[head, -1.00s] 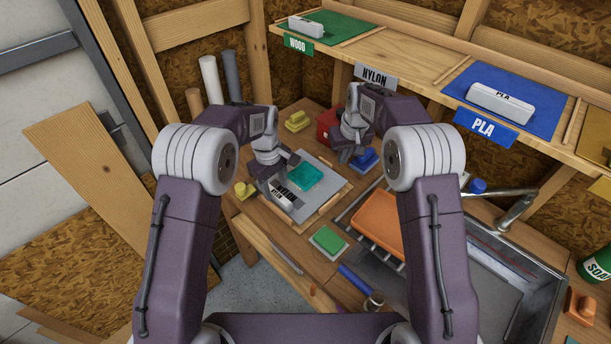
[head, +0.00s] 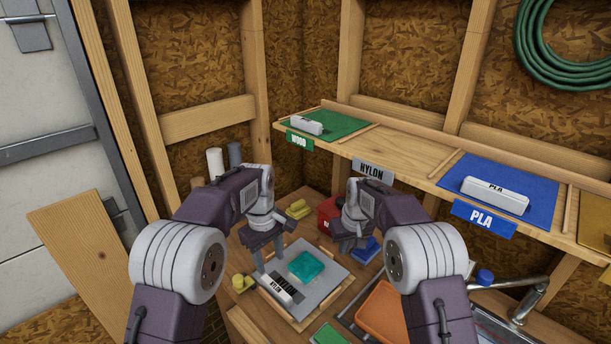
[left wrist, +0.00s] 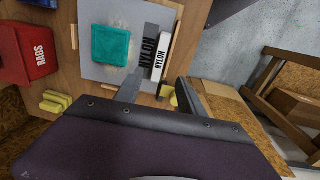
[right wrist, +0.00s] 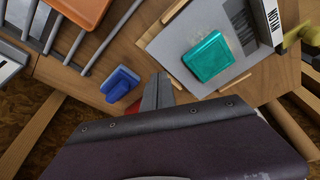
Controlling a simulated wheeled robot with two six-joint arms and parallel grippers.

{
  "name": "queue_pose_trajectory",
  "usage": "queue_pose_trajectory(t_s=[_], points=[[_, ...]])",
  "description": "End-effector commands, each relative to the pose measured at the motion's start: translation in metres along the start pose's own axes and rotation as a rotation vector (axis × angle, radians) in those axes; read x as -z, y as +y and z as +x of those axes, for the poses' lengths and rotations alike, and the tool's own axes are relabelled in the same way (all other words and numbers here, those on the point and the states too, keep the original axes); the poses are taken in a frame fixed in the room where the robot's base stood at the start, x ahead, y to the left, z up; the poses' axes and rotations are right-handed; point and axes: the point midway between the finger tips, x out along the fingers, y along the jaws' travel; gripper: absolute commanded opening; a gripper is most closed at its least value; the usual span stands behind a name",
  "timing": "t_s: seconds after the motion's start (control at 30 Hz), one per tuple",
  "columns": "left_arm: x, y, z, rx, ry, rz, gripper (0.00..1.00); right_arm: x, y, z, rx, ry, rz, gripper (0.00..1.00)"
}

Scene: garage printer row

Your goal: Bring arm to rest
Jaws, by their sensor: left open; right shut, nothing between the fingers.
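My left gripper (head: 268,250) is open and empty, above the left back part of a grey board (head: 317,302). Its two fingers also show apart in the left wrist view (left wrist: 160,92). A white NYLON box (head: 282,288) lies on the board, clear of the fingers; it also shows in the left wrist view (left wrist: 160,62). My right gripper (head: 346,244) is shut and empty, to the right of the board and beside a blue object (head: 368,250). Its closed fingers show in the right wrist view (right wrist: 157,92).
A teal block (head: 306,266) sits on the board. Yellow pieces (head: 298,209) are at the back left. An orange tray (head: 382,308) lies at right. The shelf (head: 410,158) with labelled bays is above; its NYLON bay is empty.

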Motion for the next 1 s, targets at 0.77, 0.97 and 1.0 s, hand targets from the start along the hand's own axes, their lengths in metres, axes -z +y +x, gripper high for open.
queue_pose_trajectory(t_s=[0.77,0.97,1.0], points=[[-0.102,-0.231,0.071,0.017,0.017,0.637,0.47,-0.312,-0.016,-0.037,-0.025,-0.180,0.259,0.00],[-0.091,-0.220,0.071,-0.006,0.070,0.773,0.47,-0.302,-0.013,-0.036,-0.031,-0.143,0.282,0.00],[-0.091,-0.220,0.071,-0.005,0.070,0.773,0.47,-0.302,-0.013,-0.036,-0.031,-0.144,0.282,0.00]])
